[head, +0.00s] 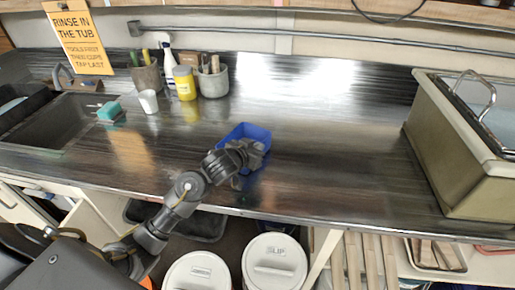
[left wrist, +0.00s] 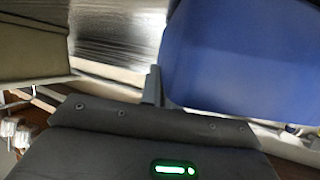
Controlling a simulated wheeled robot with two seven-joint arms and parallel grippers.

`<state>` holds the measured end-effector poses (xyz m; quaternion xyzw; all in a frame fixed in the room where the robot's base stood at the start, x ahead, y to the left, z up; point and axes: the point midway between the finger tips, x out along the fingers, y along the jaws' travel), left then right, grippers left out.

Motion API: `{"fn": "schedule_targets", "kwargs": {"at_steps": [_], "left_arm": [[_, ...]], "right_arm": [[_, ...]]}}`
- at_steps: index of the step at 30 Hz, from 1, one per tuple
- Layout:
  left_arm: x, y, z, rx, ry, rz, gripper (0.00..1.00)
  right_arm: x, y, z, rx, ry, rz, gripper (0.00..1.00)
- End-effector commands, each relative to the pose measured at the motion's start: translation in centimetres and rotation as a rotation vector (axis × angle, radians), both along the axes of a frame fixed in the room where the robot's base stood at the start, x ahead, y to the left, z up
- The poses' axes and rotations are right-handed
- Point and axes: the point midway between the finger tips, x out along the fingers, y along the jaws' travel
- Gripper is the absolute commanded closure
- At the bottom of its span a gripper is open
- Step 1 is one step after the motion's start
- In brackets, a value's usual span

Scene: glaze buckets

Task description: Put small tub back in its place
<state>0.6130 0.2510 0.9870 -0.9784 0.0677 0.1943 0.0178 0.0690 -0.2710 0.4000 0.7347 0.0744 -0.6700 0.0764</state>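The small tub (head: 243,132) is a blue open box over the middle of the counter in the head view. The gripper appears shut on the tub's wall; the other finger is hidden. A blue reflection shows on the counter below the tub; whether it touches the counter is unclear. My right gripper is not in view.
A large beige basin (head: 455,150) stands at the right. A dark sink (head: 55,122), green sponge (head: 109,111), white cup (head: 148,101), yellow jar (head: 185,83) and tool pots (head: 213,80) are left and back. The right middle of the counter (head: 335,140) is clear. Lidded buckets (head: 275,262) stand below.

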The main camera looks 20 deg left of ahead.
Motion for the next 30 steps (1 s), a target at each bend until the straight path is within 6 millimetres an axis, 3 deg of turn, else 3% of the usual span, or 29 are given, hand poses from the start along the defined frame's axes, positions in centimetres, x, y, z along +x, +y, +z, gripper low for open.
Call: {"fn": "schedule_targets", "kwargs": {"at_steps": [4, 10, 20, 23, 30], "left_arm": [[0.0, 0.0, -0.3, -0.001, -0.001, 0.000, 1.00], [0.0, 0.0, -0.3, -0.001, 0.000, 0.000, 0.75], [0.0, 0.0, 0.2, 0.001, -0.001, 0.000, 0.75], [-1.1, 0.2, 0.6, 0.001, -0.001, 0.000, 0.75], [-5.7, 0.8, 2.6, 0.003, 0.000, -0.001, 0.75]], "right_arm": [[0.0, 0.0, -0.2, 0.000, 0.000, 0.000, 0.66], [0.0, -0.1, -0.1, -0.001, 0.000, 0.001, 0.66], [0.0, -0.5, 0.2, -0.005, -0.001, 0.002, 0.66], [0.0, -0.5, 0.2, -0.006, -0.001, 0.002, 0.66], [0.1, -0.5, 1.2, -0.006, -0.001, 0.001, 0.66]]}}
